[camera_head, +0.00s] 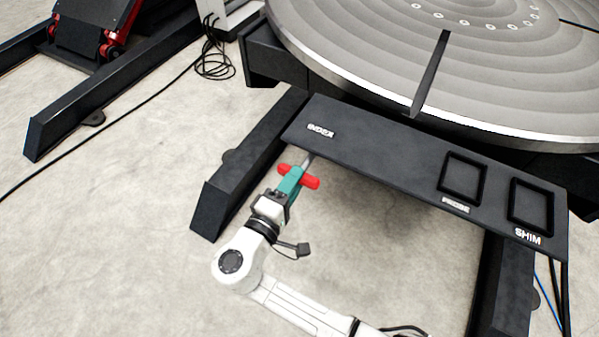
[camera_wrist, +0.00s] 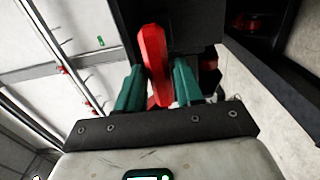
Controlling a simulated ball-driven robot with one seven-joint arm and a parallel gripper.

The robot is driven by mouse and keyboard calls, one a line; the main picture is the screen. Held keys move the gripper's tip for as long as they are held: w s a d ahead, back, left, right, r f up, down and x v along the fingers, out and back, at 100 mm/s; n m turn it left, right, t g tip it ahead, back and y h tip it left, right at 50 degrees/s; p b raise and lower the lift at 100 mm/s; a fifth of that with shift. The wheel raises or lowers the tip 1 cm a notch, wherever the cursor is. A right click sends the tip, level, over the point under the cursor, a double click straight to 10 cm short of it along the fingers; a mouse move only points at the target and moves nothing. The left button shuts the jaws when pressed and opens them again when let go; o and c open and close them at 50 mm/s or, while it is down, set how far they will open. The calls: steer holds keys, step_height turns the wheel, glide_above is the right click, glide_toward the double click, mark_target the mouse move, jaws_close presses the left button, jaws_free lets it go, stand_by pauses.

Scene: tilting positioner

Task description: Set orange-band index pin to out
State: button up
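The index pin's red cross handle (camera_head: 312,183) shows below the INDEX label (camera_head: 320,130) on the dark panel. A short grey shaft (camera_head: 307,160) runs from it to the panel's edge. My gripper (camera_head: 292,180) has its teal fingers on the handle's middle, with red ends showing on both sides. I see no orange band; the pin's far end is hidden by the panel.
The dark panel (camera_head: 400,160) carries a PROBE tray frame (camera_head: 442,180) and a SHIM tray frame (camera_head: 511,205) at right. A large round grey table (camera_head: 480,70) is above it. Dark base legs (camera_head: 235,185) flank the arm. A black cable (camera_head: 110,125) crosses open floor at left.

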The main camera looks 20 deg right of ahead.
steer(key=v, duration=0.7)
steer(key=shift+s+a+b, duration=0.2)
steer(key=shift+b, duration=0.15)
steer(key=s+d+f+m+g+y+p, duration=0.1)
steer(key=s+d+f+m+g+y, duration=0.15)
steer(key=s+d+f+g, duration=0.35)
steer(key=s+d+f+m+g+y+p, duration=0.1)
steer(key=s+d+f+m+g+y, duration=0.2)
steer(key=d, duration=0.5)
steer(key=s+d+r+m+y+p, duration=0.1)
steer(key=s+d+y, duration=0.1)
steer(key=s+y, duration=0.2)
steer(key=s+d+r+m+y+p, duration=0.1)
steer(key=s+d+y, duration=0.1)
steer(key=s+y, duration=0.3)
steer(key=s, duration=0.4)
steer(key=shift+d+r+g, duration=0.25)
steer(key=shift+r+g, duration=0.05)
steer(key=shift+r, duration=0.05)
